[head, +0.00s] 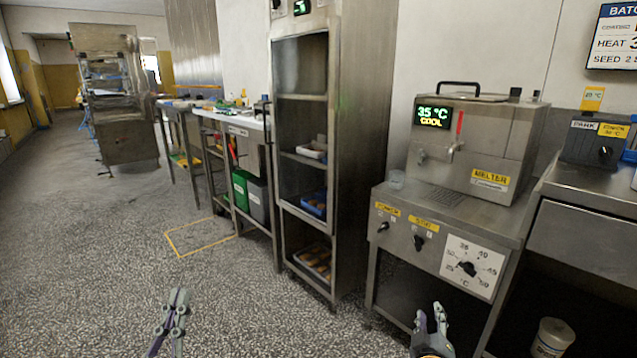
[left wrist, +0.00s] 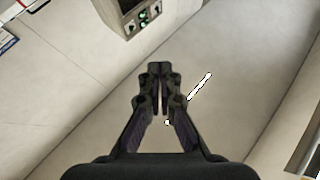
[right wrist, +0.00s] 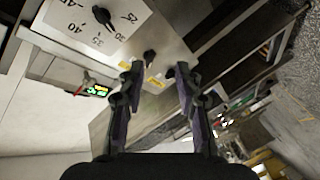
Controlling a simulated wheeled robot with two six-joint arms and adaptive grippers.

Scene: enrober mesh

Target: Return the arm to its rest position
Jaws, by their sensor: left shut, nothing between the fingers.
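My left gripper (head: 177,306) is at the bottom left of the head view, upright over the speckled floor. In the left wrist view its fingers (left wrist: 162,88) meet at the tips, with nothing between them. My right gripper (head: 432,322) is at the bottom of the head view, in front of the melter's stand. In the right wrist view its fingers (right wrist: 153,78) are spread apart with nothing between them. Neither gripper is seen touching anything.
The steel melter (head: 478,145) reads 35 °C COOL and stands on a cabinet with knobs and a dial (head: 467,268). A tall shelf rack (head: 335,262) with trays stands left of it. Open floor (head: 100,270) lies at left. A tub (head: 553,337) is at lower right.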

